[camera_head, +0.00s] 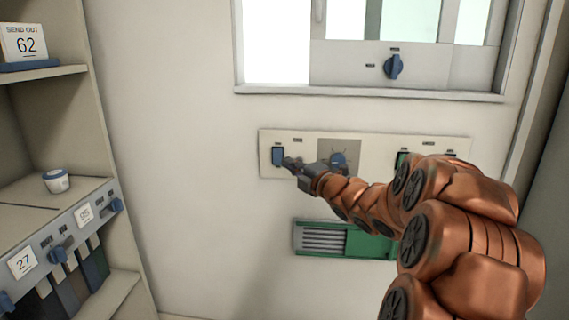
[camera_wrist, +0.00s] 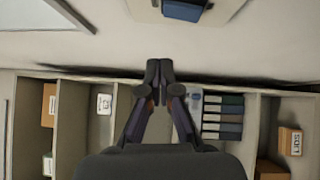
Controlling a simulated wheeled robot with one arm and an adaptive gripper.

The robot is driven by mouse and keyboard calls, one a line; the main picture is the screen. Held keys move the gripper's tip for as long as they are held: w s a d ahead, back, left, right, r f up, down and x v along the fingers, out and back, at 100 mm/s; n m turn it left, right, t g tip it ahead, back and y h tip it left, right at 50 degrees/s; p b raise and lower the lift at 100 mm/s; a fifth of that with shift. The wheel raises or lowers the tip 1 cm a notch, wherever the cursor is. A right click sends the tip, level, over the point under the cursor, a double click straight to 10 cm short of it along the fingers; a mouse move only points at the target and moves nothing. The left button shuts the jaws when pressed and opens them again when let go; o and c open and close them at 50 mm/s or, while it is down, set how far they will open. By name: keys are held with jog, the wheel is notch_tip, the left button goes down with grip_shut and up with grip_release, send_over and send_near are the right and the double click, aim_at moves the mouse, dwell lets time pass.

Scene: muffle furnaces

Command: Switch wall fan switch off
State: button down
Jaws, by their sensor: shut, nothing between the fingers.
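A pale control panel (camera_head: 310,143) is fixed to the wall below the window. At its left end is a blue rocker switch (camera_head: 278,156), its small label unreadable. A blue knob (camera_head: 338,160) sits mid-panel, and a green switch (camera_head: 402,160) is further right, partly hidden by my arm. I cannot read which one is the fan switch. My gripper (camera_head: 291,163) is shut and empty, its tips just right of the blue rocker. In the wrist view my closed fingertips (camera_wrist: 159,68) point toward the wall, and a blue switch piece (camera_wrist: 185,10) shows beyond them, apart in the picture.
A green and grey vented unit (camera_head: 340,240) is on the wall below the panel. A blue knob (camera_head: 393,66) is on the window's panel. Shelving (camera_head: 40,190) with a small white jar (camera_head: 56,180) stands at left. The wall between shelving and panel is clear.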

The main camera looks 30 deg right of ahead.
jog(key=shift+s+d+r, duration=0.1)
jog(key=shift+s+d, duration=0.05)
jog(key=shift+s, duration=1.2)
jog(key=shift+s+d+r, duration=0.1)
jog(key=shift+s+d, duration=0.05)
jog(key=shift+s, duration=1.15)
jog(key=shift+w, duration=0.1)
jog(key=s+a+f+m+g+h, duration=0.3)
jog(key=f+m+g, duration=0.2)
jog(key=f+m, duration=0.2)
jog(key=s+a+f+m+g+h, duration=0.2)
jog(key=s+f+m+g+h, duration=0.1)
jog(key=s+f+m+g, duration=0.25)
jog(key=s+a+f+m+g+y, duration=0.1)
jog(key=s+a+f+m+g, duration=0.25)
jog(key=s+a, duration=0.45)
jog(key=s+a+f+m+g+y, duration=0.2)
jog(key=s+a+g, duration=0.3)
jog(key=s, duration=0.5)
jog(key=s+a+f+m+g+y, duration=0.1)
jog(key=s+a+f+m+g, duration=0.15)
jog(key=s+a, duration=0.6)
notch_tip(320, 180, up, 24)
jog(key=s+t+p, duration=0.1)
jog(key=p, duration=2.2)
jog(key=shift+s+d+r+p, duration=0.25)
jog(key=shift+d+p, duration=0.1)
jog(key=shift+d, duration=0.1)
